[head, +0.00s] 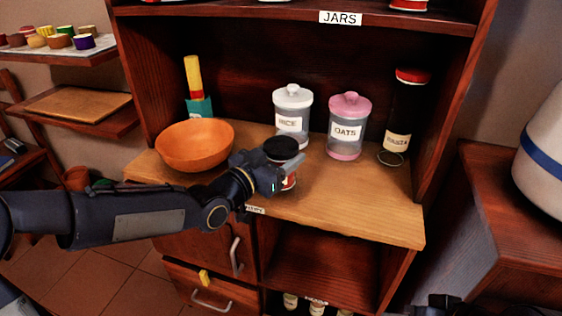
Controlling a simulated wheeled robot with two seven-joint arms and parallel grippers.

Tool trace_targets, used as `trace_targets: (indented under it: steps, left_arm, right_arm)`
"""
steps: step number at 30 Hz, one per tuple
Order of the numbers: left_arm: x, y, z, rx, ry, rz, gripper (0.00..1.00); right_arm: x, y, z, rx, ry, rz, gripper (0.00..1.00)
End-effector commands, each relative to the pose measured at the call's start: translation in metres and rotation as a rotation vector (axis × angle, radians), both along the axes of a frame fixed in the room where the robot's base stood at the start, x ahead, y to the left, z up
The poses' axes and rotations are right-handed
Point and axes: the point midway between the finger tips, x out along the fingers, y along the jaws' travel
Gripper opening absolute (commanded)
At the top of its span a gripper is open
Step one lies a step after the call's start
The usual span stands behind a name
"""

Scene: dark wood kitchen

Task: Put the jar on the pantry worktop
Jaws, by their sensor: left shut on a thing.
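The jar (283,148) has a black lid and a pale body with a red band, mostly hidden behind my gripper. My left gripper (288,168) reaches in from the left and is shut on it. The jar is upright over the front middle part of the pantry worktop (350,205), a light wood surface. I cannot tell whether its base touches the wood. A dark part of my right arm or gripper (436,304) shows at the bottom right edge; its jaws cannot be made out.
On the worktop stand an orange bowl (195,147), a RICE jar (292,112), a pink-lidded OATS jar (348,128) and a tall dark PASTA jar (405,115). A yellow-handled item (195,85) stands behind the bowl. The right front of the worktop is clear.

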Motion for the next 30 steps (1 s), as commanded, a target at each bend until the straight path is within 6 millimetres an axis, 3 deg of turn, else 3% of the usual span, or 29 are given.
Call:
trace_targets:
  steps: [3, 15, 16, 20, 30]
  left_arm:
    - [-0.0002, -0.0001, -0.0132, -0.002, -0.002, 0.001, 0.25]
    - [-0.0003, 0.0, -0.0172, -0.002, -0.005, 0.001, 0.25]
    - [-0.0005, 0.0001, -0.0169, 0.0, -0.001, 0.001, 0.65]
    - [-0.0004, 0.0001, -0.0167, 0.0, -0.001, 0.001, 0.82]
    - [-0.0005, 0.0, -0.0133, 0.0, 0.0, 0.001, 0.82]
  right_arm:
    - [0.0, 0.0, -0.0045, 0.0, 0.0, 0.0, 0.36]
    - [0.0, 0.0, -0.0097, 0.0, 0.0, 0.0, 0.36]
    - [-0.0001, 0.0, -0.008, 0.0, 0.0, 0.0, 0.36]
    - [-0.0001, 0.0, -0.0076, 0.0, 0.0, 0.0, 0.36]
    - [0.0001, 0.0, -0.0035, 0.0, 0.0, 0.0, 0.36]
